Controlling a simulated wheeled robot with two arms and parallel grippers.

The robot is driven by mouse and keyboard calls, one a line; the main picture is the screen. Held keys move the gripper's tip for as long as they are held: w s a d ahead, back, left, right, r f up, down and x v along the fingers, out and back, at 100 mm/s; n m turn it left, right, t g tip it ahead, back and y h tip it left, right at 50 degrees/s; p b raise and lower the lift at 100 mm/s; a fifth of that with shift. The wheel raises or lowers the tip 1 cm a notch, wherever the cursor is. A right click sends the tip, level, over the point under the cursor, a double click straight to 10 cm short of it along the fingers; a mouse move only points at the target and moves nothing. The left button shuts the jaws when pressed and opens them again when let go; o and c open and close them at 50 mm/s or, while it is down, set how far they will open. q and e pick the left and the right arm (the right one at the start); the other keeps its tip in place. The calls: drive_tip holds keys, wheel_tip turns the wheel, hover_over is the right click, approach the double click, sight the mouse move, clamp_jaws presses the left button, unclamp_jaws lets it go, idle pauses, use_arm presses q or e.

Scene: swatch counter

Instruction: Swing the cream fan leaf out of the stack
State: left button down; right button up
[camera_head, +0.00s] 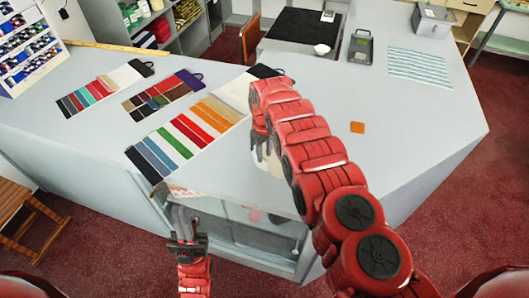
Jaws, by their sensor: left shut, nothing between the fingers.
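Three swatch fans lie spread on the pale counter (90,135). The nearest fan (190,130) runs from dark blue through green, red and orange to a cream leaf (236,93) beside its black end. The far left fan (85,95) also has a cream part (121,77) near its black end. My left gripper (182,213) is shut and empty in front of the counter's near edge, apart from the fans. My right gripper (266,155) points down at the right of the nearest fan, partly hidden by my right arm; its fingers are unclear.
A middle fan (162,93) lies between the other two. A dark device (361,47) and grey box (432,20) stand farther back.

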drive_tip(key=shift+s+f, duration=0.1)
drive_tip(key=shift+f, duration=0.45)
clamp_jaws()
idle(1.2)
